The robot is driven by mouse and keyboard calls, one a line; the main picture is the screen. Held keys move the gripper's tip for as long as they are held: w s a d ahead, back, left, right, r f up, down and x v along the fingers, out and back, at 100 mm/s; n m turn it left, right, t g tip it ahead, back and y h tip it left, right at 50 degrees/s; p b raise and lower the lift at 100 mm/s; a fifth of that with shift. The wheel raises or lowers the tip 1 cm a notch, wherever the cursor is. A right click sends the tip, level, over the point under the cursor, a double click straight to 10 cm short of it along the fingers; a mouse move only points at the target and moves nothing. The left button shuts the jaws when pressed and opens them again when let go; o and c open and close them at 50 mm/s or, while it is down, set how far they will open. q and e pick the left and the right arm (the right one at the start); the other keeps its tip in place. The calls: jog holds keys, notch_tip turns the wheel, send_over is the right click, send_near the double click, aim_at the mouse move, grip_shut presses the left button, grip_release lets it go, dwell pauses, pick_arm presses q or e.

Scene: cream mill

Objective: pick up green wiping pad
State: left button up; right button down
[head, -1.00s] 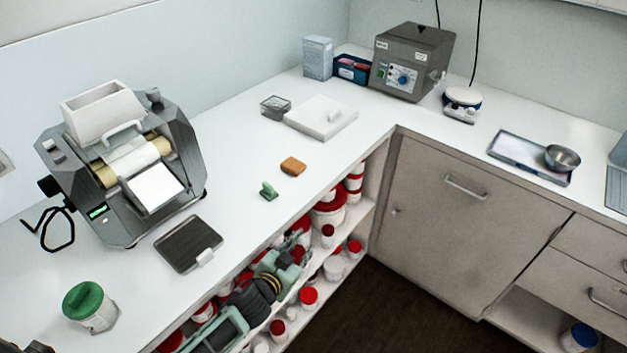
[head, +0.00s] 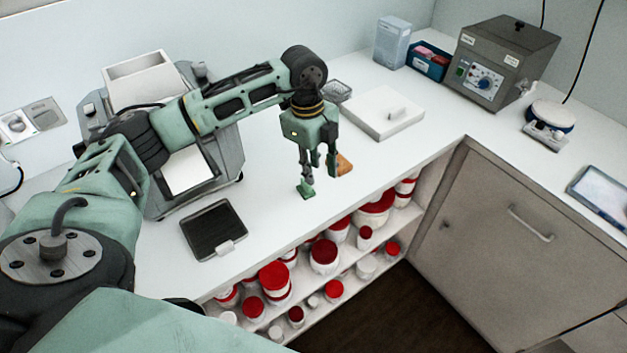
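The green wiping pad (head: 305,190), a small block with a raised part, lies on the white counter near its front edge. My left gripper (head: 319,174) points down just above and slightly to the right of the pad in the picture. Its two fingers are apart with nothing seen between them. The left finger overlaps the pad's upper part in the picture; I cannot tell if they touch. My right gripper is not in view.
An orange-brown block (head: 345,165) lies right behind the gripper, partly hidden. A dark tray-like plate (head: 213,230) lies to the left. A white slab (head: 383,112) sits farther back. My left arm covers part of the mill (head: 150,78). Red-lidded tubs (head: 323,257) fill the shelves below.

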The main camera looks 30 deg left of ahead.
aim_at(305, 183)
pick_arm(q)
jog(key=shift+a+r+n+y, duration=0.15)
jog(key=shift+a+r+y, duration=0.1)
jog(key=shift+a, duration=0.4)
jog(key=shift+a+r+n+y, duration=0.15)
jog(key=shift+a+r+y, duration=0.1)
jog(key=shift+a, duration=0.65)
jog(key=shift+s+f+p, duration=0.1)
jog(key=shift+f+p, duration=0.2)
jog(key=shift+f, duration=0.15)
notch_tip(305, 183, down, 7)
jog(key=p, duration=0.3)
jog(key=shift+r, duration=0.2)
grip_shut()
